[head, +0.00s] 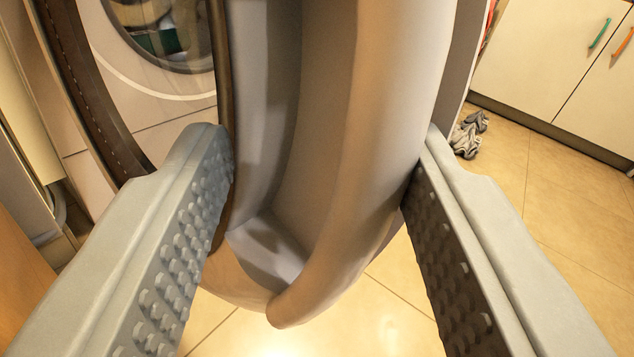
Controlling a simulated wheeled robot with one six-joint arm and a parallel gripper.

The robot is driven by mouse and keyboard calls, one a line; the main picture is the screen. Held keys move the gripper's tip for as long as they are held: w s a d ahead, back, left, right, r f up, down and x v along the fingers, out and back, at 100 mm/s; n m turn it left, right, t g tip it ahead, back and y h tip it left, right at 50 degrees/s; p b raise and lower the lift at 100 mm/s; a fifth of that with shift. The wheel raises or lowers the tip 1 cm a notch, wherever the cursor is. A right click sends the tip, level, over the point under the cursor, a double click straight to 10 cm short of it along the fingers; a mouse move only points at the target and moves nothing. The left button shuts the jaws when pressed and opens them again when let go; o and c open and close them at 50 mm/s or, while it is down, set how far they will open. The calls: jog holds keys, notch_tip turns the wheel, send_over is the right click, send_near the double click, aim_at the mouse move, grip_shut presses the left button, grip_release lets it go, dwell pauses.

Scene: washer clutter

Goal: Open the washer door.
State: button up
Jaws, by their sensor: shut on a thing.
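The washer door (385,130) fills the middle of the head view as a thick, pale, curved piece seen close up and nearly edge-on. A recess (270,240) shows in its lower left part. My gripper (325,145) has one ridged grey finger on each side of the door and is shut on its rim. Left of the door, part of a pale washer front (150,90) shows, with a round dark window (165,35) and coloured cloth behind it. The door's hinge and upper part are out of view.
White cabinets (545,60) with green and orange handles stand at the upper right. A small grey crumpled item (468,135) lies on the tiled floor (560,190) near them. A brown curved band (90,90) and a wooden surface (20,280) are at the left.

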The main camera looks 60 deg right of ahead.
jog(key=v, duration=1.7)
jog(key=shift+s+a, duration=0.1)
jog(key=shift+s, duration=0.05)
jog(key=w+d+r+t+y, duration=0.1)
jog(key=w+r+y, duration=0.2)
jog(key=r, duration=0.7)
jog(key=w+r+t+y, duration=0.1)
jog(key=w+r+y, duration=0.25)
jog(key=r, duration=0.65)
jog(key=w+d+r+t+y, duration=0.15)
jog(key=w+r, duration=0.25)
jog(key=r, duration=0.6)
jog(key=s+d+r+n+t+y, duration=0.15)
jog(key=s+r, duration=0.25)
jog(key=r, duration=0.6)
jog(key=s+d+r+n+y, duration=0.1)
jog(key=s+d+r+y, duration=0.15)
jog(key=r, duration=0.65)
jog(key=s+d+r+n, duration=0.1)
jog(key=s+d+r, duration=0.1)
jog(key=s+r, duration=0.3)
jog(key=s+d+r+n, duration=0.2)
jog(key=s+r, duration=0.3)
jog(key=s, duration=0.8)
jog(key=s+d+r+n+y, duration=0.1)
jog(key=s+d+r+n, duration=0.1)
jog(key=s+r, duration=0.4)
jog(key=s+d, duration=0.1)
jog(key=s, duration=0.2)
jog(key=shift+d, duration=0.2)
